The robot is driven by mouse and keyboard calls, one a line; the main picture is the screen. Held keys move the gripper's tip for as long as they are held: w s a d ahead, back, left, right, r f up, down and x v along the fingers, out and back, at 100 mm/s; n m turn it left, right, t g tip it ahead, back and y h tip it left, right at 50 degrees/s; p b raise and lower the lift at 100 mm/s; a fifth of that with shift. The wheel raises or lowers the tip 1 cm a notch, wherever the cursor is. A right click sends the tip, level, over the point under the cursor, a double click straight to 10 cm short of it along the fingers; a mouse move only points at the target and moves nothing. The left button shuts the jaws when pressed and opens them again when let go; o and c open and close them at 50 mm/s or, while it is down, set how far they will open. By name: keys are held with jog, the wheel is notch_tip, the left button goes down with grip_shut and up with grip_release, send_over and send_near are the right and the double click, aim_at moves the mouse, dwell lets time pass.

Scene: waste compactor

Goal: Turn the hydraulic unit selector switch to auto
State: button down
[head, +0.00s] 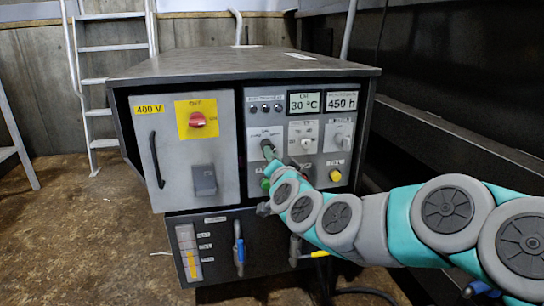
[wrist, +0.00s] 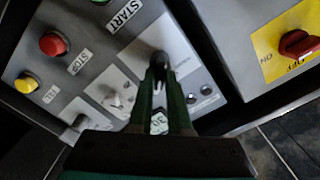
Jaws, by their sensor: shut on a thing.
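The selector switch has a dark knob (wrist: 159,60) on a light plate (wrist: 185,62) of the grey control panel. In the head view its plate (head: 258,132) sits below a row of indicator lamps. My gripper (wrist: 158,76) has its two green fingers closed around the knob. In the head view my gripper (head: 268,150) reaches the panel from the lower right and covers most of the switch. The plate's position labels are too small to read, so I cannot tell which position the knob points to.
A red main switch (head: 197,120) on a yellow plate is on the left cabinet door. A white selector (head: 306,143) and a yellow button (head: 336,175) are to the right of my gripper. The wrist view shows a red STOP button (wrist: 53,44). Valves with blue (head: 239,250) and yellow handles are below.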

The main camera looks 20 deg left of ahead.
jog(key=shift+f, duration=0.1)
dwell(0.3)
jog(key=c, duration=0.9)
grip_release()
jog(key=shift+o, duration=0.2)
jog(key=v, duration=0.8)
jog(key=shift+p, duration=0.4)
